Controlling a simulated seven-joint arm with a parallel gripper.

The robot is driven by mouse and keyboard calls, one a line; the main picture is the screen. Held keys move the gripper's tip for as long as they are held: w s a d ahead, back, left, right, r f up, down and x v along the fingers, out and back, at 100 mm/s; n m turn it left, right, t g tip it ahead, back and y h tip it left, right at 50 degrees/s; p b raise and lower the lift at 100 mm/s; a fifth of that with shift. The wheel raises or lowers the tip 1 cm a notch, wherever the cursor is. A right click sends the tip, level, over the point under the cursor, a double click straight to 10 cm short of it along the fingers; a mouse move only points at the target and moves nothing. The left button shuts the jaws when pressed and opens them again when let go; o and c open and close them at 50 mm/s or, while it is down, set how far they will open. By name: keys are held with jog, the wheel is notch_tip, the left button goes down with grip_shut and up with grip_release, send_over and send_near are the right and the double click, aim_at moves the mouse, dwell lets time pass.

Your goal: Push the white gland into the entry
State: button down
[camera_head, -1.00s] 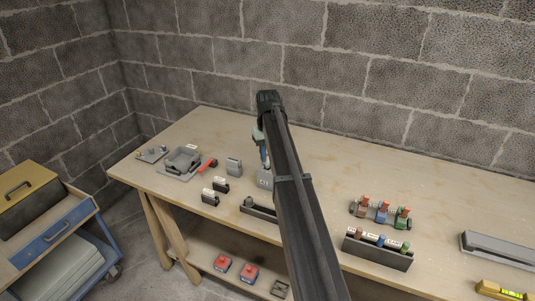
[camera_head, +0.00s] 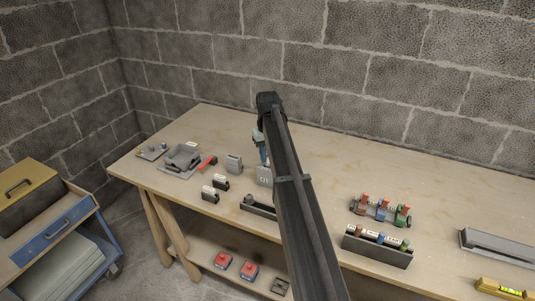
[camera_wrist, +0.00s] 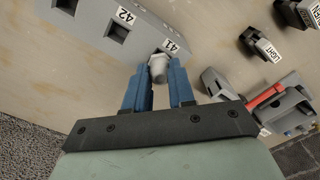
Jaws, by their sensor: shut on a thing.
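In the wrist view my gripper (camera_wrist: 160,78) has its blue fingers shut on the white gland (camera_wrist: 158,68). The gland's far end is against or very close to the grey entry box (camera_wrist: 92,32), beside the label 41. The entry at 41 is hidden behind the gland, so I cannot tell how deep the gland sits. A square opening (camera_wrist: 117,31) shows by the label 42. In the head view my gripper (camera_head: 262,152) is over the grey box (camera_head: 264,175), largely hidden by my arm; the gland cannot be made out there.
Black-ended labelled parts (camera_wrist: 259,45) and a grey fixture with a red lever (camera_wrist: 265,97) lie right of the gripper in the wrist view. In the head view, coloured reels (camera_head: 382,210) and a dark rack (camera_head: 378,248) stand right of my arm. The back of the bench is clear.

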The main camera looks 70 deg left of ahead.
jog(key=shift+f, duration=0.55)
dwell(0.4)
jog(key=c, duration=0.6)
grip_release()
jog(key=shift+c, duration=0.2)
jog(key=shift+r, duration=0.1)
jog(key=shift+r, duration=3.45)
